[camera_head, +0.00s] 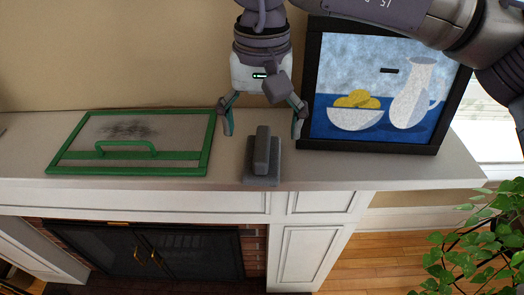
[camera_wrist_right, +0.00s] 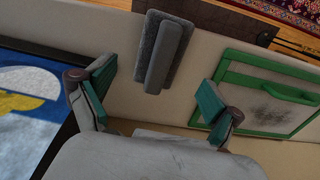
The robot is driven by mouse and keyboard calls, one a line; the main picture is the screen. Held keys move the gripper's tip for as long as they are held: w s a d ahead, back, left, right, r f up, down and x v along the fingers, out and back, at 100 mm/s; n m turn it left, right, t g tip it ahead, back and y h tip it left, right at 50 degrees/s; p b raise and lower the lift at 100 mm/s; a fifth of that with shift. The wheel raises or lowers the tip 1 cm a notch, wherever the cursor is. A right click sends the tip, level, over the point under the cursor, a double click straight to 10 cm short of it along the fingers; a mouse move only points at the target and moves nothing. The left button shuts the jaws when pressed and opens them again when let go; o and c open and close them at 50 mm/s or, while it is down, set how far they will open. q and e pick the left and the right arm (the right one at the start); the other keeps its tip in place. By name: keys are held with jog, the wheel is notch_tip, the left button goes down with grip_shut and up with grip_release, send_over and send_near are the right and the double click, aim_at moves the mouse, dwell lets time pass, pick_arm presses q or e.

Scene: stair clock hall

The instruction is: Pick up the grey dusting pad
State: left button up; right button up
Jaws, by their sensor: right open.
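The grey dusting pad (camera_head: 262,160) lies on the white mantel shelf, a flat block with a raised grey grip along its top. In the right wrist view the dusting pad (camera_wrist_right: 163,52) shows beyond the fingertips, between them across the picture. My right gripper (camera_head: 262,125) is open above and just behind the pad, its two teal-lined fingers spread wider than the grip. In the right wrist view my right gripper (camera_wrist_right: 155,90) has nothing between its fingers. My left gripper is not in view.
A green-framed panel (camera_head: 183,165) with a handle and a dark smudge lies left of the pad. A black-framed picture (camera_head: 375,150) of a bowl and jug leans close on the right. The mantel (camera_head: 230,178) ends just in front of the pad. A plant (camera_head: 480,245) stands lower right.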

aim_at(262, 142)
jog(key=shift+s+f, duration=0.1)
jog(key=shift+f, duration=0.25)
notch_tip(262, 142, down, 4)
jog(key=shift+s+r+p, duration=0.15)
jog(key=shift+r+p, duration=0.05)
jog(key=shift+p, duration=0.75)
jog(key=shift+f, duration=0.45)
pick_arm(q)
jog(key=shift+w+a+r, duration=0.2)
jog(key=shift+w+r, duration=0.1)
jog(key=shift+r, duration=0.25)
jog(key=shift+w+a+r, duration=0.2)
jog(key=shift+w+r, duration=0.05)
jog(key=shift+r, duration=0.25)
pick_arm(e)
jog(key=shift+c, duration=0.2)
jog(key=c, duration=0.5)
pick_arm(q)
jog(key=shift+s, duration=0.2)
pick_arm(e)
jog(key=c, duration=1.1)
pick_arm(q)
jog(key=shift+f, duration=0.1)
pick_arm(e)
jog(key=shift+r, duration=0.2)
jog(key=shift+c, duration=0.2)
